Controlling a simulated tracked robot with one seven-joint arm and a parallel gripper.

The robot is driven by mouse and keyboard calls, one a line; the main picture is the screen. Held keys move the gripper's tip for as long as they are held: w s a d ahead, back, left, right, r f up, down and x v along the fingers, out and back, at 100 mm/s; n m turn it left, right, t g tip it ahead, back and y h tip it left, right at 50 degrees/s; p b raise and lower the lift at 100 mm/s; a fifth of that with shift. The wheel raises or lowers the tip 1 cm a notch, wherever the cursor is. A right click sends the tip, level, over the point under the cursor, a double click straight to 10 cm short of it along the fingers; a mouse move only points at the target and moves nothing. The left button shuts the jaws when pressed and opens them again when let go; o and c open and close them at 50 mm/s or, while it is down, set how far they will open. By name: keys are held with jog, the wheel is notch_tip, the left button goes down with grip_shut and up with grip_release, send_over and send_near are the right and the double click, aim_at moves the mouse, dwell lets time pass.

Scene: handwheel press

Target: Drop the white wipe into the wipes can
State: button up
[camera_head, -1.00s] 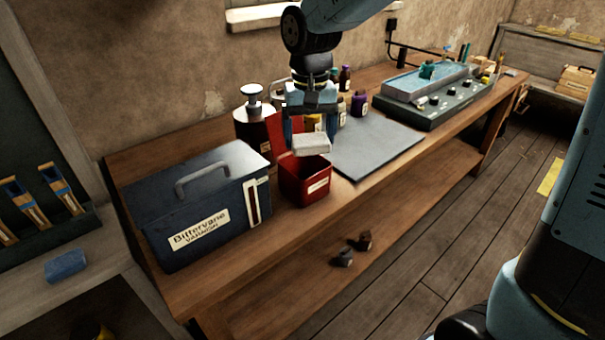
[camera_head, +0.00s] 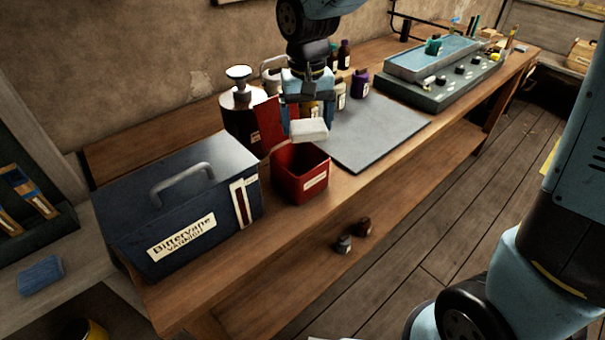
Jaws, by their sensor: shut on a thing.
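The white wipe (camera_head: 309,130) is a pale folded block held between the fingers of my gripper (camera_head: 305,122). My gripper points down and is shut on it. The wipes can (camera_head: 302,177) is a red, open-topped square box with a small pale label, and its red lid (camera_head: 270,124) stands up at the back. The wipe is just above the can's opening, near its back edge. The gap between wipe and rim is hard to judge. The inside of the can is partly visible and dark.
A dark blue case (camera_head: 190,205) with a grey handle stands left of the can. A pump bottle (camera_head: 240,105) and several small bottles are behind. A grey mat (camera_head: 375,135) lies to the right, then a tray unit (camera_head: 440,75). Two small dark objects (camera_head: 352,235) lie on the lower shelf.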

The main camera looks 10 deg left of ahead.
jog(key=shift+f, duration=0.8)
jog(key=o, duration=0.8)
jog(key=shift+r, duration=0.15)
notch_tip(320, 180, up, 14)
jog(key=shift+f, duration=0.25)
